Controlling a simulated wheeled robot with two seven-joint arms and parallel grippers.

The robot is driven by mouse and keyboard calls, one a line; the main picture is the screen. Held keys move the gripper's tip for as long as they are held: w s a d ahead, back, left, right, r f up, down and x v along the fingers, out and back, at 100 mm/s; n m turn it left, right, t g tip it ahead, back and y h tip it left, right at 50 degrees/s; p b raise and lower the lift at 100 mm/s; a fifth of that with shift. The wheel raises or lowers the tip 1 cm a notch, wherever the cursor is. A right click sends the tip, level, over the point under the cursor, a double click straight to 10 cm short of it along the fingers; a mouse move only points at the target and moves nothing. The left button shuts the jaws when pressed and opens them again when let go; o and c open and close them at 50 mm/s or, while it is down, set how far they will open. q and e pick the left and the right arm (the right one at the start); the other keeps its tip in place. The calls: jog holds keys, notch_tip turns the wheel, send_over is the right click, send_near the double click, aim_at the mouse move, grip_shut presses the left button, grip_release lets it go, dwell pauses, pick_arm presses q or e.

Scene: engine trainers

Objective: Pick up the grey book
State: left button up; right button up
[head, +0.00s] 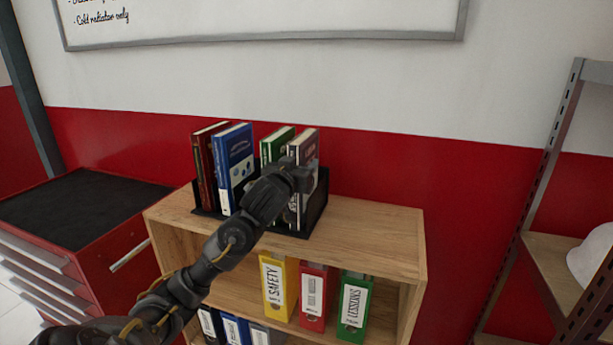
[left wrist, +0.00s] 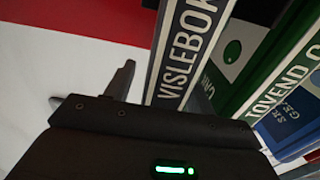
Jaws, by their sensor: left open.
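The grey book (head: 306,150) stands upright at the right end of a row of books in a black holder (head: 318,206) on top of a wooden shelf. My left gripper (head: 296,174) is open at the front of this book and hides part of its spine. In the left wrist view the lettered grey spine (left wrist: 187,55) rises just beyond the gripper (left wrist: 180,95). One finger shows left of the spine; the other is hard to make out. I cannot tell whether the fingers touch the book. My right gripper is not in view.
A green book (head: 275,145) stands close left of the grey one, then a blue book (head: 234,160) and a dark red book (head: 204,165). The shelf top (head: 375,235) is clear to the right. Binders fill the shelf below. A red wall is behind.

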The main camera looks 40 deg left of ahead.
pick_arm(q)
jog(key=shift+s, duration=0.1)
jog(key=shift+c, duration=0.7)
jog(key=shift+f, duration=0.1)
jog(key=c, duration=0.5)
grip_shut()
jog(key=shift+a, duration=0.1)
